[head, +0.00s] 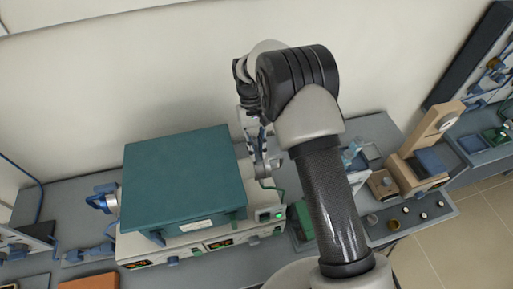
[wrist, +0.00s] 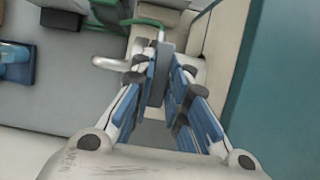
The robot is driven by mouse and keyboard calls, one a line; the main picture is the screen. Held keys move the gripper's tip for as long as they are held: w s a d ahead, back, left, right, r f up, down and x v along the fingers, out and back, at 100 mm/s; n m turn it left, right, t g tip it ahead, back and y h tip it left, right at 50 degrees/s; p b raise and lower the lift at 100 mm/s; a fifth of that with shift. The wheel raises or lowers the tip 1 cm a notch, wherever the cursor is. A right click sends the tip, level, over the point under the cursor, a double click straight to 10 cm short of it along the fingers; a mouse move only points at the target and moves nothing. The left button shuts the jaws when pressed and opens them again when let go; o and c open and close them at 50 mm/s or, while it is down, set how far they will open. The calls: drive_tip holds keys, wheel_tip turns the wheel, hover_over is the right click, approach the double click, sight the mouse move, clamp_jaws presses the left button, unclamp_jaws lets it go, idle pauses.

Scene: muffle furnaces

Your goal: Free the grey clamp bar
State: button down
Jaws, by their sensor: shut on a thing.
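The grey clamp bar (wrist: 157,86) shows in the wrist view as a narrow upright grey piece between the blue finger pads. My gripper (wrist: 161,72) is shut on it, with the pads close on both sides. In the head view my gripper (head: 261,168) points down beside the right side of the teal furnace (head: 180,175). The bar cannot be made out clearly there, since the gripper and arm cover that spot. In the wrist view, a pale rounded rod (wrist: 110,63) sticks out left of the fingertips. Whether the bar is still fixed cannot be seen.
The teal furnace casing (wrist: 285,95) stands close to the right of my fingers. A green cable (wrist: 150,22) runs just beyond the fingertips. A tan stand (head: 432,130) and a grey tray with small round pieces (head: 420,217) are at right. Blue fittings (head: 103,199) sit left.

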drive_tip(key=c, duration=1.6)
unclamp_jaws()
drive_tip(key=shift+o, duration=0.2)
drive_tip(key=v, duration=1.2)
